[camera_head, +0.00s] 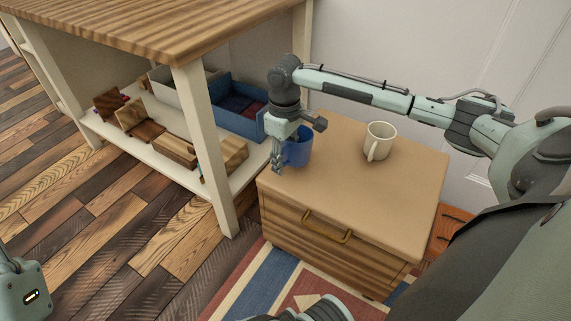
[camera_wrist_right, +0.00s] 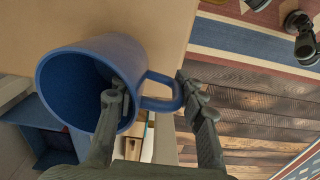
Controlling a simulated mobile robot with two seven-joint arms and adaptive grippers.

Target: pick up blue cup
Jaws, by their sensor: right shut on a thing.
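The blue cup (camera_head: 299,150) is at the left edge of the small cabinet's top in the head view. My right gripper (camera_head: 277,168) is over its left side, fingers pointing down, and hides part of it. In the right wrist view, the blue cup (camera_wrist_right: 90,60) shows its open mouth and its handle. One finger of my right gripper (camera_wrist_right: 158,98) is inside the rim and the other is outside, by the handle. The gripper is shut on the cup. I cannot tell whether the cup touches the top. Part of my left gripper (camera_head: 22,285) shows at the lower left; its fingertips are hidden.
A white mug (camera_head: 379,141) stands on the wooden cabinet (camera_head: 400,190), right of the blue cup. A shelf unit (camera_head: 205,150) to the left holds a blue bin (camera_head: 236,122), a pale bin and wooden blocks. A striped rug (camera_head: 262,282) lies in front.

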